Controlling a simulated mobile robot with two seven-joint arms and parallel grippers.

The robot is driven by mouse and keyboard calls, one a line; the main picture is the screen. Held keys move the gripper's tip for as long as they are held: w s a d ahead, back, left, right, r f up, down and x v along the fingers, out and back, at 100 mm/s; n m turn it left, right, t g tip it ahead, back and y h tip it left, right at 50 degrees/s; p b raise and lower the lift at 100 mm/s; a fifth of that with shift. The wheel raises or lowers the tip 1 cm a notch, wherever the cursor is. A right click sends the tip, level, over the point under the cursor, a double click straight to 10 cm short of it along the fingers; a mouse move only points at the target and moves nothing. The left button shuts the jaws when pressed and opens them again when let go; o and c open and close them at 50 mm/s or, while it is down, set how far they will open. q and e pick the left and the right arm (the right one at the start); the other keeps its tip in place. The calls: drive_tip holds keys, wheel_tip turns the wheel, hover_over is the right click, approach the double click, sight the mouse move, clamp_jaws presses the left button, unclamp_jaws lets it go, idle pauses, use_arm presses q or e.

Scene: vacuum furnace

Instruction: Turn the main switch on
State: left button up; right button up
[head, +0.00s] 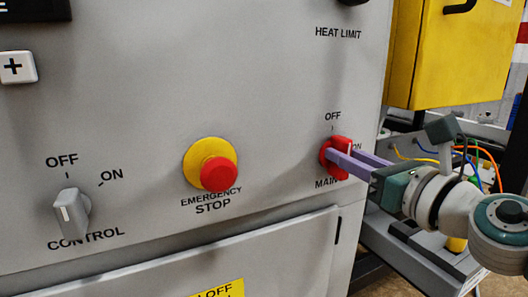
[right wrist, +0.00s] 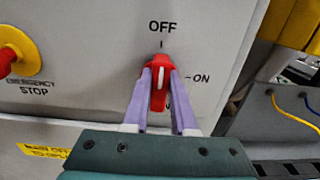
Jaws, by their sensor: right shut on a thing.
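The main switch is a red rotary knob (head: 336,144) on the right side of the grey panel, with OFF printed above it and ON to its right. In the right wrist view, the red knob (right wrist: 159,66) stands upright and its white line points up at the OFF mark. My right gripper (head: 348,158) reaches in from the right, and its purple fingers are shut on the knob. The right wrist view shows one finger of the gripper (right wrist: 161,82) on each side of the knob. The fingers partly cover the lettering below. My left gripper is out of view.
A red emergency stop button (head: 219,174) on a yellow base sticks out left of the main switch. A grey control knob (head: 72,213) is farther left. A yellow box (head: 455,58) and loose coloured cables (head: 487,160) are beyond the panel's right edge.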

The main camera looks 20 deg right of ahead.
clamp_jaws()
